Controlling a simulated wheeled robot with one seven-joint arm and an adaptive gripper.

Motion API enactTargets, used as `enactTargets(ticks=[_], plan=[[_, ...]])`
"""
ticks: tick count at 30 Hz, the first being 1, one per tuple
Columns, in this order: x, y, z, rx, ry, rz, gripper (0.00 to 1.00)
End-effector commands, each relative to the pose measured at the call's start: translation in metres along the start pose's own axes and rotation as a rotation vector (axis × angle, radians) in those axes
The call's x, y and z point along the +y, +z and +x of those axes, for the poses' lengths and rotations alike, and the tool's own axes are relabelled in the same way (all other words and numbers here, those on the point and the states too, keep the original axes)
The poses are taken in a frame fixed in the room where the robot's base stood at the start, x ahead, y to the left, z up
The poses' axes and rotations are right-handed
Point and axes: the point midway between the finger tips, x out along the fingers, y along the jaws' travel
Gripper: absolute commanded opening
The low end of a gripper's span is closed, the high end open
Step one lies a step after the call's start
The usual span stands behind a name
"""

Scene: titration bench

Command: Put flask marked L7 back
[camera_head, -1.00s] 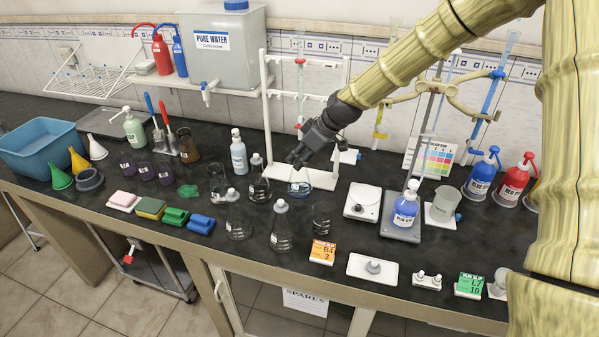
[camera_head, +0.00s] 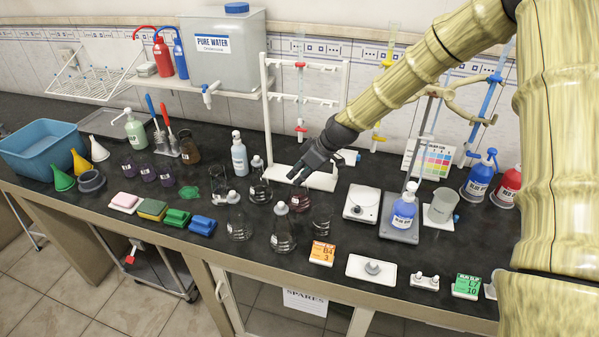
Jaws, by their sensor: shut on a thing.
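My gripper (camera_head: 297,176) is at mid-bench, in front of the white burette stand. It is shut on a small clear flask (camera_head: 300,202) with a little dark reddish liquid, which hangs just below the fingers. The flask's neck is hidden by the fingers, and I cannot read a mark on it. I cannot tell whether it touches the bench. A green card (camera_head: 467,286) reading L7 and 10 stands at the front edge, right. An orange card (camera_head: 322,253) reading B4 and 3 stands at the front middle.
Clear flasks (camera_head: 238,222) and (camera_head: 283,236) stand left of and in front of the gripper; another glass vessel (camera_head: 321,220) stands right. A white scale (camera_head: 361,204), a blue bottle (camera_head: 403,214) on a grey plate, and a white tray (camera_head: 371,270) lie to the right.

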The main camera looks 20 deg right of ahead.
Motion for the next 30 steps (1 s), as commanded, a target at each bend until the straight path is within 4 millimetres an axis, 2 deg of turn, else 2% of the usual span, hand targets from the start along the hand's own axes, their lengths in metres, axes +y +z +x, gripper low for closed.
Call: enactTargets(ticks=[4,5,8,21,30], plan=[[0.0,0.002,0.003,0.0,0.0,-0.001,0.0],[0.0,0.001,0.002,0.0,0.0,-0.001,0.37],[0.0,0.001,0.002,0.0,0.0,0.0,0.54],[0.0,0.0,-0.002,0.0,0.0,0.0,0.54],[0.0,0.0,-0.031,0.001,0.001,-0.001,0.54]])
